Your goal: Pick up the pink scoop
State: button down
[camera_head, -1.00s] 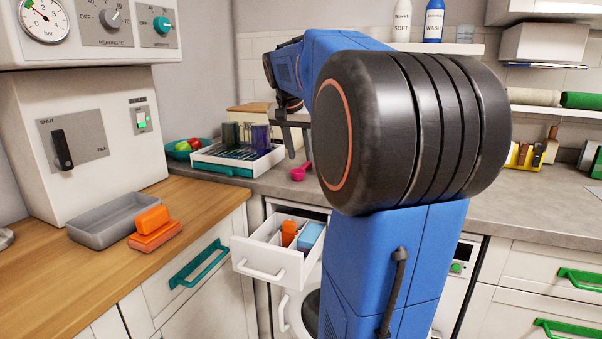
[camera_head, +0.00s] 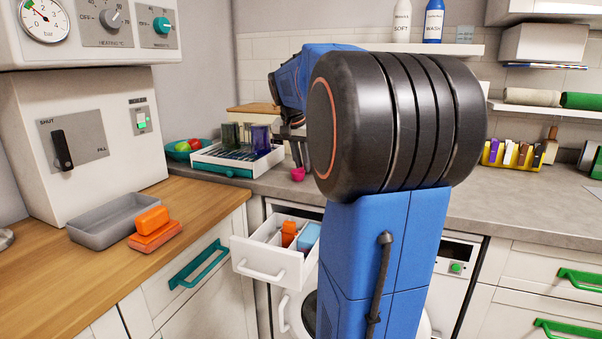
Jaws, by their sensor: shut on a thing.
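The pink scoop (camera_head: 297,174) is at the counter behind the open drawer, just right of the white tray. Only its small bowl shows; its handle is hidden at the fingers. My gripper (camera_head: 300,160) points down right above the bowl, partly covered by my large black arm joint. It is shut on the scoop. I cannot tell whether the scoop touches the counter or hangs just over it.
A white tray (camera_head: 205,160) with glasses stands close left of my gripper, beside a teal bowl (camera_head: 170,151) of fruit. An open white drawer (camera_head: 262,262) with orange and blue items juts out below. The counter (camera_head: 400,205) at right is mostly clear.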

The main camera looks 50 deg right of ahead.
aim_at(302, 167)
jog(key=shift+r, duration=0.1)
notch_tip(302, 167, up, 10)
dwell(0.5)
jog(key=shift+d, duration=0.1)
dwell(0.4)
